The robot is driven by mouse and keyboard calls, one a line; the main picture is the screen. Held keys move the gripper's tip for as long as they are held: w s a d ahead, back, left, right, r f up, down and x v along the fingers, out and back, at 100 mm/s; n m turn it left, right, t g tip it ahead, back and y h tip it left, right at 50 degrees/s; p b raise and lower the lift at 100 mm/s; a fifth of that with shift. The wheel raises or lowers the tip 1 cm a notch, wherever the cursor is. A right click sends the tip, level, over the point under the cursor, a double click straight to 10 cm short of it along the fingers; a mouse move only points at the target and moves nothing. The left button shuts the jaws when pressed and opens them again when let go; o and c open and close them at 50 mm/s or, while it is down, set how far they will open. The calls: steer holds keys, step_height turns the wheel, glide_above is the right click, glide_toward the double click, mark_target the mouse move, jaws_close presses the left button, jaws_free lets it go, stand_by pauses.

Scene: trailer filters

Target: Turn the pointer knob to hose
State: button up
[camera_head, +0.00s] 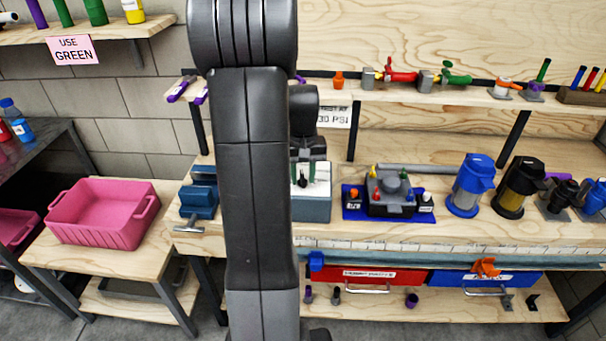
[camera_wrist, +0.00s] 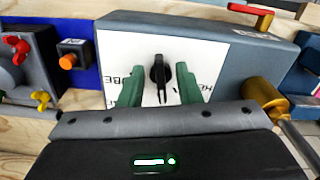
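The black pointer knob (camera_wrist: 159,73) stands on the white sloped face (camera_wrist: 205,62) of a grey-blue box (camera_wrist: 225,35). Its long axis runs roughly up and down in the wrist view. Dark lettering shows on both sides of it, partly covered by my fingers; I cannot read whole words. My gripper (camera_wrist: 159,79) is open, with one green finger to each side of the knob and gaps between. In the head view, the box (camera_head: 312,208) and knob (camera_head: 303,181) show just right of my arm, with my green fingers (camera_head: 309,172) over the face.
A blue mat (camera_head: 352,211) carrying a grey device (camera_head: 391,194) lies right of the box. A blue vise (camera_head: 199,197) stands to the left. A brass-coloured part (camera_wrist: 262,95) is close right of my gripper. A shelf (camera_head: 450,98) with fittings runs above the bench.

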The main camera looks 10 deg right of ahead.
jaws_close()
steer(key=shift+m, duration=0.4)
steer(key=m, duration=0.4)
steer(key=shift+w+a+m+p, duration=0.1)
steer(key=shift+a+m+p, duration=0.2)
steer(key=shift+p, duration=0.05)
steer(key=shift+w+a+m, duration=0.1)
steer(key=shift+m, duration=1.05)
steer(key=shift+w+a+m, duration=0.1)
steer(key=shift+m, duration=1.05)
jaws_free()
